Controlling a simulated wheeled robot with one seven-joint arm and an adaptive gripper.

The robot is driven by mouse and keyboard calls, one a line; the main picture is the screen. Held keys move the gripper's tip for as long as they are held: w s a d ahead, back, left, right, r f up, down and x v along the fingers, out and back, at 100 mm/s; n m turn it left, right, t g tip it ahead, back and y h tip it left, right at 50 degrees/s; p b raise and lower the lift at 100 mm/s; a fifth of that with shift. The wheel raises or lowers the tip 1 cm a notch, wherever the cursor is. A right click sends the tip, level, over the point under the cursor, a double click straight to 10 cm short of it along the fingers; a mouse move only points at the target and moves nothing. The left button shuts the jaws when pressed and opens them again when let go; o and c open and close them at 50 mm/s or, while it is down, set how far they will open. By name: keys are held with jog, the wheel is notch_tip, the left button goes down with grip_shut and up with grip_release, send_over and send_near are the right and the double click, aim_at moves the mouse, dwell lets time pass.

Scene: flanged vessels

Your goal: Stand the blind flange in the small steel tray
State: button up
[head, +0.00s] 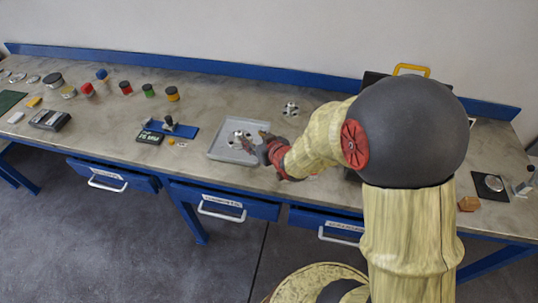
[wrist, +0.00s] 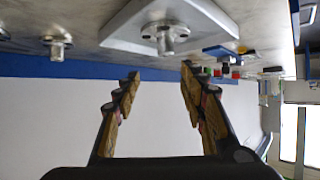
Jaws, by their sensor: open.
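The small steel tray (head: 219,151) lies on the bench left of my gripper; it also shows at the top of the wrist view (wrist: 122,36), where the bench appears upside down. A steel flange piece (head: 239,138) with bolt holes and a central stub is in the tray, and shows in the wrist view (wrist: 166,38). A similar flanged piece (head: 290,108) stands on the bare bench behind, also in the wrist view (wrist: 57,43). I cannot tell which is the blind flange. My gripper (head: 257,143) is open and empty by the tray's right side; its fingers (wrist: 160,72) are apart with nothing between.
A blue stand (head: 172,128) and a dark meter (head: 149,138) are left of the tray. Several coloured jars (head: 126,88) stand farther left. A blue rail (head: 220,70) runs along the bench's back edge. Bare bench lies between the tray and the rail.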

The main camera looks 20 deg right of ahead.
jog(key=s+d+r+m+g+h, duration=0.1)
jog(key=s+d+r+g+h, duration=0.15)
jog(key=s+r, duration=0.8)
jog(key=s+a+r+g, duration=0.2)
jog(key=s+r, duration=0.1)
jog(key=s, duration=0.7)
jog(key=s+a+r+g, duration=0.2)
jog(key=s+r, duration=0.2)
jog(key=s, duration=0.5)
jog(key=shift+s+a+m+y, duration=0.3)
jog(key=shift+s+a+y, duration=0.05)
jog(key=shift+y, duration=0.1)
